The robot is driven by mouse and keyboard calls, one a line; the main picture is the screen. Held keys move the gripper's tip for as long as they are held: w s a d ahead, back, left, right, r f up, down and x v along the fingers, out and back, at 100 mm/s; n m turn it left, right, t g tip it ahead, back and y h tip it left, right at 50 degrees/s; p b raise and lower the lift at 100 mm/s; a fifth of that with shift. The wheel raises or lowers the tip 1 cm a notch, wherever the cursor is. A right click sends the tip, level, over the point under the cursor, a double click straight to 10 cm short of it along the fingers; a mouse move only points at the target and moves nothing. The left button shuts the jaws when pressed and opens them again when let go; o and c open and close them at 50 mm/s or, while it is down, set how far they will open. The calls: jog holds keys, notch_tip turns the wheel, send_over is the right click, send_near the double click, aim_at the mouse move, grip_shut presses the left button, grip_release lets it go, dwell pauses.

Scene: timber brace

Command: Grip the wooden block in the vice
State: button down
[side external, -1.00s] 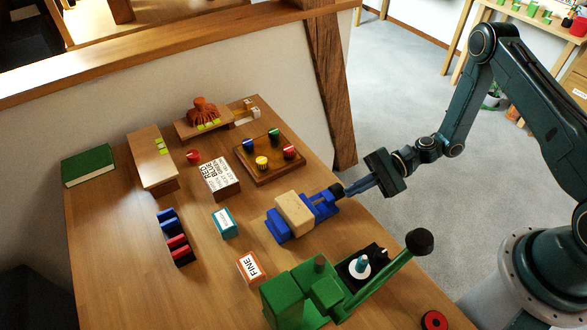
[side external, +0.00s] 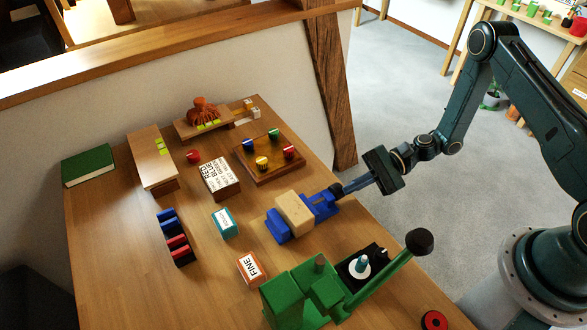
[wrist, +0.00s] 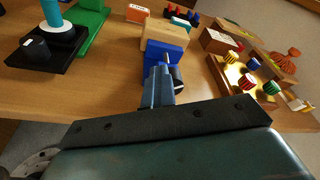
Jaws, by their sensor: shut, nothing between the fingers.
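The blue vice (side external: 322,208) stands near the table's right edge. The pale wooden block (side external: 295,211) sits between its two blue jaws; I cannot tell whether both jaws touch it. The vice has a dark knob (side external: 336,189) at its outer end. My gripper (side external: 347,188) is shut and empty, with its fingertips right at the knob; contact cannot be told. In the wrist view my shut fingers (wrist: 160,78) point at the vice (wrist: 165,57), with the knob (wrist: 178,77) just right of them and the block (wrist: 164,34) beyond.
A green lever press (side external: 305,290) with a black-knobbed handle (side external: 420,241) stands in front of the vice. A board with coloured knobs (side external: 268,160) lies behind it. A teal box (side external: 224,223), an orange FINE box (side external: 251,268) and a lettered block (side external: 221,179) stand left.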

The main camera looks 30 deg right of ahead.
jog(key=shift+w+r, duration=0.3)
jog(key=shift+w, duration=0.65)
dwell(0.5)
jog(key=shift+r, duration=0.15)
jog(key=shift+s+r, duration=0.1)
jog(key=shift+r, duration=0.2)
jog(key=shift+d, duration=0.15)
jog(key=d, duration=0.5)
jog(key=shift+d, duration=0.35)
dwell(0.4)
